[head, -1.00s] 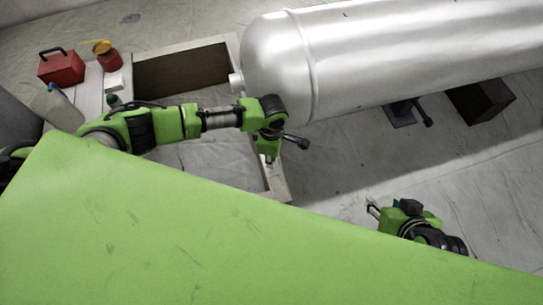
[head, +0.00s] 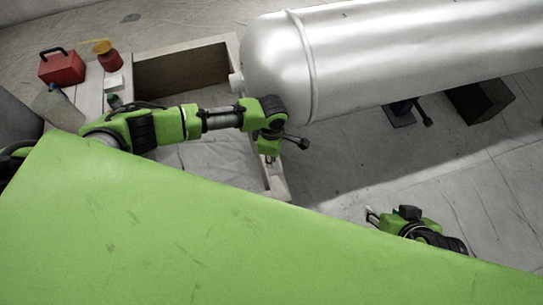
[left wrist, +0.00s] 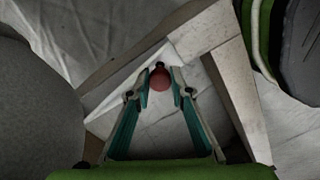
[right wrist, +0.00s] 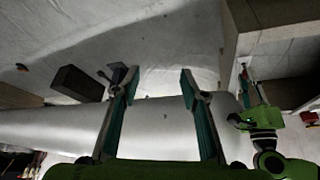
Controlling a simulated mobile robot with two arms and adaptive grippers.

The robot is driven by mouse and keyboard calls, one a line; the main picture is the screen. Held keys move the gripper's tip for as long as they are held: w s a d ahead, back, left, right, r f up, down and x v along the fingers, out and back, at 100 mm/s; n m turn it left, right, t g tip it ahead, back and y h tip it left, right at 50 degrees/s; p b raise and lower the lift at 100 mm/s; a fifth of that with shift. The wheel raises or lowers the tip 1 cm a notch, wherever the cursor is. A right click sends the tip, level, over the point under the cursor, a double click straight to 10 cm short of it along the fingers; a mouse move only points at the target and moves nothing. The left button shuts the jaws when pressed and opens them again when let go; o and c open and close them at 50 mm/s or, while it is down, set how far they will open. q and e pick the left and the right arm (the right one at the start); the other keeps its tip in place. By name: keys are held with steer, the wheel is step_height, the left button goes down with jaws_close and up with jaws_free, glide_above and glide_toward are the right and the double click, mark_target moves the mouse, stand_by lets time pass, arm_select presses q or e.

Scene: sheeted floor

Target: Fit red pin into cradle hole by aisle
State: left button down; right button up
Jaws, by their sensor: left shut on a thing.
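The red pin (left wrist: 160,77), round and red with a dark tip, sits between the fingertips of my left gripper (left wrist: 160,88) in the left wrist view. The left gripper (head: 270,158) hangs over the near right corner of the pale cradle frame (head: 276,184) in the head view; the pin cannot be made out there. In the left wrist view the cradle's beams (left wrist: 236,96) meet just beyond the pin. I cannot make out the hole. My right gripper (right wrist: 158,84) is open and empty; in the head view it (head: 371,214) is over bare floor.
A big silver tank (head: 400,55) lies right of the cradle, close to my left wrist. A red box (head: 62,68) and a red container with a yellow top (head: 110,62) stand at the far left. A dark block (head: 480,100) is under the tank. The sheeted floor (head: 345,175) is clear between the grippers.

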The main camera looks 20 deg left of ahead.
arm_select(q)
steer(key=shift+f, duration=0.3)
arm_select(e)
steer(key=shift+w+r, duration=0.1)
steer(key=shift+w, duration=0.15)
arm_select(q)
steer(key=shift+f, duration=0.8)
arm_select(e)
steer(key=shift+w+a+r+t, duration=0.2)
steer(key=shift+w+t, duration=0.1)
steer(key=shift+w, duration=0.2)
steer(key=shift+w+a+r+t, duration=0.2)
steer(key=shift+w+t, duration=0.1)
steer(key=shift+w, duration=0.2)
arm_select(q)
steer(key=shift+f, duration=0.1)
steer(key=shift+f+b, duration=0.25)
steer(key=shift+b, duration=0.1)
steer(key=c, duration=1.8)
jaws_free()
steer(key=shift+o, duration=0.2)
steer(key=shift+w, duration=0.1)
arm_select(e)
steer(key=shift+w+a+r+t, duration=0.25)
steer(key=shift+w+r+t, duration=0.05)
steer(key=shift+w, duration=0.2)
